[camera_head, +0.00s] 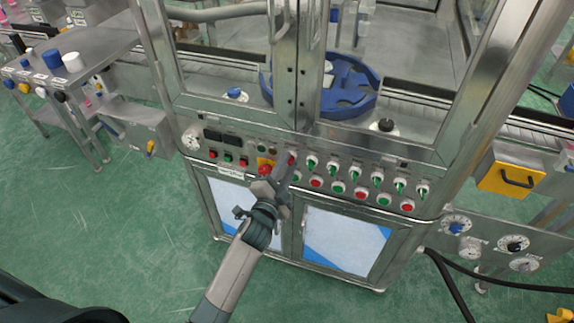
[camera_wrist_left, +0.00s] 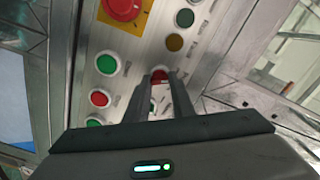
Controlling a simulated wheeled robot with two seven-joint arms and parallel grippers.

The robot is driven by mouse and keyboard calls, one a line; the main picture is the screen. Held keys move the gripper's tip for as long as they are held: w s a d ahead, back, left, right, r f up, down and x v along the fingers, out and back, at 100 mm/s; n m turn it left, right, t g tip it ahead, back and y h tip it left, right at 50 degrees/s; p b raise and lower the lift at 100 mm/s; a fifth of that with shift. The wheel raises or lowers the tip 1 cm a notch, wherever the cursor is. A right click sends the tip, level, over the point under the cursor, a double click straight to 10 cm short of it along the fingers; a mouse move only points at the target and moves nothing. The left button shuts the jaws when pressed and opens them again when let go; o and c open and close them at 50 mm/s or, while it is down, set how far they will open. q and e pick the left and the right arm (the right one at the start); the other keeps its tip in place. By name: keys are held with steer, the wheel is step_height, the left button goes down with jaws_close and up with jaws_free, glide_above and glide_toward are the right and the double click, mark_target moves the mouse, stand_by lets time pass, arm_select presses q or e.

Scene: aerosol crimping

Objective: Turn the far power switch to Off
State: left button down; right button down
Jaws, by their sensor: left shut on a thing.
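The control panel (camera_head: 228,149) runs across the front of the machine, with a row of green rotary switches (camera_head: 332,168) on its right half. My left gripper (camera_head: 289,165) reaches up to the panel at the left end of that row. Its two fingers (camera_wrist_left: 160,88) are closed around a small red switch (camera_wrist_left: 160,75), which also shows between the fingertips in the head view (camera_head: 291,158). The fingers partly hide this switch, and I cannot read its position. Another switch with a white and green face shows partly between the fingers. My right gripper is not in view.
A red emergency stop on yellow (camera_head: 265,170) sits just left of my gripper, and it shows in the wrist view (camera_wrist_left: 125,6). Green and red push buttons (camera_wrist_left: 107,63) lie close beside the fingers. A blue rotary table (camera_head: 345,100) stands behind the metal door frame.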

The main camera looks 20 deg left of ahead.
arm_select(q)
steer(key=shift+f, duration=0.1)
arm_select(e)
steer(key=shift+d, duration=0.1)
arm_select(q)
steer(key=c, duration=1.5)
jaws_free()
steer(key=shift+s, duration=0.1)
steer(key=s+b, duration=0.1)
steer(key=s, duration=0.4)
steer(key=s+b, duration=0.1)
steer(key=s, duration=0.5)
steer(key=s+b, duration=0.1)
steer(key=s, duration=0.5)
steer(key=shift+s+a+b, duration=0.15)
steer(key=shift+a+b, duration=0.15)
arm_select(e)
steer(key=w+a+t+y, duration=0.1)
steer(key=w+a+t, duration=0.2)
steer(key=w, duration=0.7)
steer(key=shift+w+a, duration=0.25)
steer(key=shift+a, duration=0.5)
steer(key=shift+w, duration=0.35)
